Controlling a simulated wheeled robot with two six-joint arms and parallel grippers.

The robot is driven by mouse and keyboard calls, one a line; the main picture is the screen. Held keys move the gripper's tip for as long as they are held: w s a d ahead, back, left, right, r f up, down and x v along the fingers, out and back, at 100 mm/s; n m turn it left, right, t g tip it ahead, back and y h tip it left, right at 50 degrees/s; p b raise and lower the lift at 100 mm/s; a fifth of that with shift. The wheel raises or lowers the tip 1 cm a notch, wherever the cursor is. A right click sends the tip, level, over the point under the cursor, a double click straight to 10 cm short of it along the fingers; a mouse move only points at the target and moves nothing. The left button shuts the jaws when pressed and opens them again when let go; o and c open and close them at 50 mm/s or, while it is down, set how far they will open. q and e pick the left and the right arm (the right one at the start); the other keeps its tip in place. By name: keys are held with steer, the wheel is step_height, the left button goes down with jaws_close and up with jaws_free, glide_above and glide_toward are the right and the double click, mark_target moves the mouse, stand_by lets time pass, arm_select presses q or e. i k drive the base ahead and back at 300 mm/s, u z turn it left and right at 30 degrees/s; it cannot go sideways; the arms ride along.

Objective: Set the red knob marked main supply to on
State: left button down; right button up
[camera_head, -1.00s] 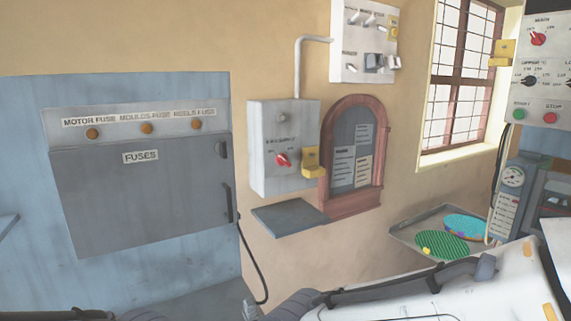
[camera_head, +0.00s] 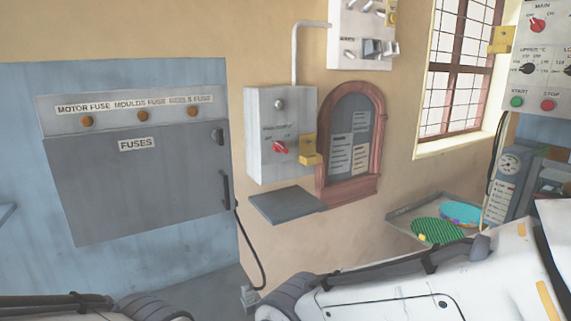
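The red knob (camera_head: 280,147) sits on the front of a grey wall box (camera_head: 256,160), under a small label that looks like "main supply". Two small markings stand above the knob, too small to read for certain, so I cannot tell its setting. A yellow tag or padlock-like piece (camera_head: 309,150) is fixed at the box's right edge, close to the knob. Parts of my arms show along the bottom edge, well below the box. Neither gripper is in view and nothing touches the knob.
A small grey shelf (camera_head: 287,206) juts out below the box. A fuse cabinet (camera_head: 140,190) is at left, an arched notice board (camera_head: 350,150) at right. Another red knob (camera_head: 537,25) marked MAIN is on the far-right panel. A switch panel (camera_head: 348,20) hangs above.

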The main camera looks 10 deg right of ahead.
mark_target(278, 146)
steer(key=k, duration=1.15)
steer(key=z, duration=0.8)
steer(key=i, duration=1.3)
steer(key=u, duration=0.75)
